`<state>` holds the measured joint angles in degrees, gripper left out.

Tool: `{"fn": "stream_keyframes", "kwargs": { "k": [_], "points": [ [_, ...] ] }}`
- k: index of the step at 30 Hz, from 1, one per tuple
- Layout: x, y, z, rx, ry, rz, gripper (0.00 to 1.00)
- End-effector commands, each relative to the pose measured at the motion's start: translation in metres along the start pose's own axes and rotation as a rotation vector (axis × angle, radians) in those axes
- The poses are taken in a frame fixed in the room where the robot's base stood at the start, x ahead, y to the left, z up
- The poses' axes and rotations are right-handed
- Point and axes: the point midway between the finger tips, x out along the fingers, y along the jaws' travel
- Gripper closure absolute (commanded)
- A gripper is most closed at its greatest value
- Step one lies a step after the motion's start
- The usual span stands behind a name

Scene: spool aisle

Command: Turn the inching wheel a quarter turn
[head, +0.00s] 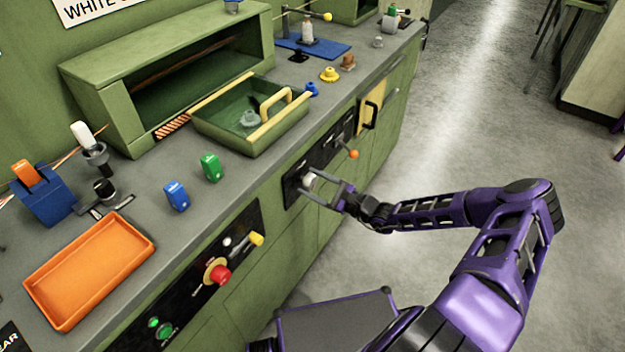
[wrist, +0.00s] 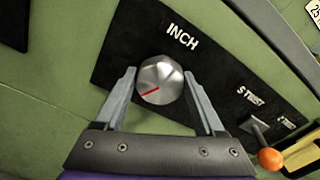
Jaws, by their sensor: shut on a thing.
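The inching wheel (wrist: 160,76) is a silver faceted knob with a red line on its face. It sits on a black panel marked INCH (wrist: 182,37) on the green bench front. In the wrist view the red line points to the lower left. My gripper (wrist: 162,88) has one finger on each side of the wheel and is shut on it. In the head view my gripper (head: 322,191) reaches the panel from the right, and the wheel (head: 309,179) is partly hidden by the fingers.
An orange-tipped lever (wrist: 271,158) stands right of the wheel; it also shows in the head view (head: 353,154). A red button (head: 217,274) and yellow switch (head: 257,239) are to the left.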

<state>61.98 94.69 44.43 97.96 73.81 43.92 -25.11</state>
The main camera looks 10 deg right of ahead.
Motion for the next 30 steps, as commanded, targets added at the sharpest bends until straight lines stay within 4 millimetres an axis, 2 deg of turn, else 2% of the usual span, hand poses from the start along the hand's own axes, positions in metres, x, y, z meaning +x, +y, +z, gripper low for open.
{"fn": "stream_keyframes", "kwargs": {
  "k": [30],
  "points": [
    [-0.0004, 0.0007, -0.0007, 0.931, 0.002, 0.000, 0.84]
  ]
}}
